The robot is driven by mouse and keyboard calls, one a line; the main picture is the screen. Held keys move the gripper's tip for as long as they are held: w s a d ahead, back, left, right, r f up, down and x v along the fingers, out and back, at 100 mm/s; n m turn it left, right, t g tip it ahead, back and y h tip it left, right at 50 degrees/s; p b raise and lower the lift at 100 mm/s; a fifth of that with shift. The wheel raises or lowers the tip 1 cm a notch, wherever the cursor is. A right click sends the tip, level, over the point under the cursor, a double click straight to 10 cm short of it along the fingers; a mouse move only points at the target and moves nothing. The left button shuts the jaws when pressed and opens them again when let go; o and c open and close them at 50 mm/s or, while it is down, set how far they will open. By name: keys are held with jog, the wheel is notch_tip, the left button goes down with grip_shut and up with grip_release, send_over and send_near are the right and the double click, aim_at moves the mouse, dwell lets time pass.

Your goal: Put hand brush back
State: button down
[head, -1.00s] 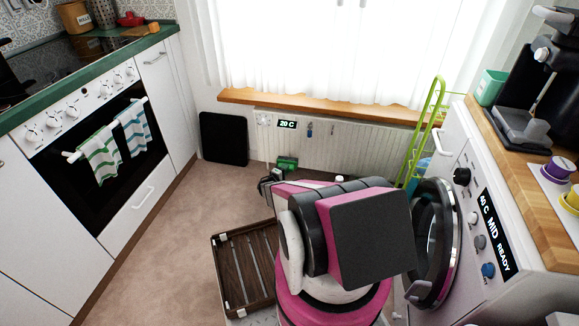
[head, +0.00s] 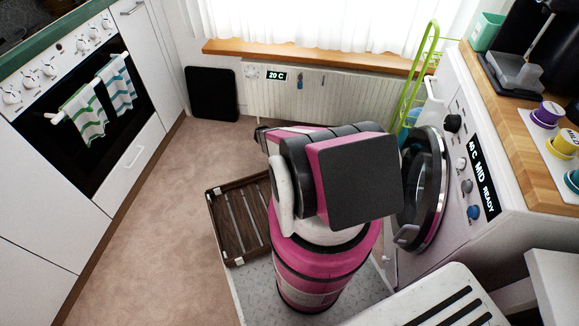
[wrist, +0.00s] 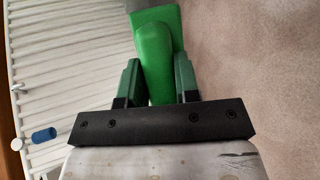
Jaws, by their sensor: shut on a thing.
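The hand brush (wrist: 155,50) is bright green with a rounded handle and a wider flat end at the top of the wrist view. My gripper (wrist: 157,77) is shut on its handle, with one dark green finger on each side. The brush is over or near the brown floor, beside the white ribbed radiator; its exact height cannot be told. In the head view the brush and the fingers are hidden behind my pink and black arm.
The radiator (head: 350,98) stands under the window with a blue item (head: 299,82) on its front. A dark panel (head: 211,94) leans at the wall. The open washer door (head: 432,190) and green rack (head: 414,85) are right of my arm. Floor (head: 150,215) is clear at left.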

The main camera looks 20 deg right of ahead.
jog(key=s+a+f+m+g+y, duration=0.2)
jog(key=s+a+m+y, duration=0.6)
jog(key=m+y, duration=0.6)
jog(key=w+a+r+m+t+y, duration=0.2)
jog(key=w+a+t+y, duration=0.1)
jog(key=a+y, duration=0.15)
jog(key=shift+t+h, duration=0.3)
jog(key=shift+h, duration=0.15)
jog(key=shift+w+d+f, duration=0.35)
jog(key=shift+d+f, duration=1.35)
jog(key=shift+f, duration=0.1)
jog(key=shift+w+d+f, duration=0.35)
jog(key=shift+d+f, duration=1.4)
jog(key=shift+w+d+f, duration=0.35)
jog(key=shift+d+f, duration=1.35)
jog(key=shift+f, duration=0.1)
jog(key=shift+f, duration=0.1)
jog(key=c, duration=0.8)
grip_release()
jog(key=shift+c, duration=0.2)
